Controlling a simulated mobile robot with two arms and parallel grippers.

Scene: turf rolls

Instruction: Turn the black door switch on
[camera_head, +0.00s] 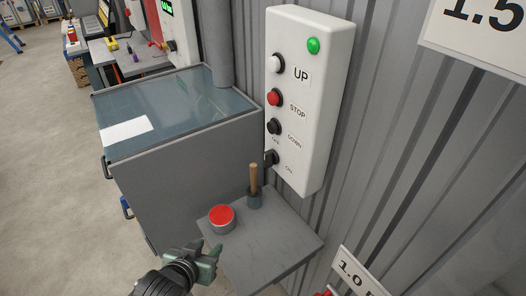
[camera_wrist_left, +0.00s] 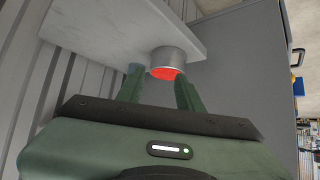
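The black door switch (camera_head: 271,157) is low on a white control box (camera_head: 316,110) mounted on the corrugated wall, between the OFF and ON labels. I cannot clearly tell which way it is turned. My left gripper (camera_head: 214,252) is below and left of the switch, by the near left edge of a small grey shelf, well apart from the switch. In the left wrist view my left gripper (camera_wrist_left: 158,90) has its two green fingers spread with nothing held between them. A red-topped can shows just beyond the fingertips. My right gripper is not in view.
The red-topped can (camera_head: 221,217) and a dark cup with a wooden handle (camera_head: 254,185) stand on the grey shelf (camera_head: 265,250), below the switch. A grey cabinet (camera_head: 185,170) stands to the left. Up, stop and down buttons sit above the switch.

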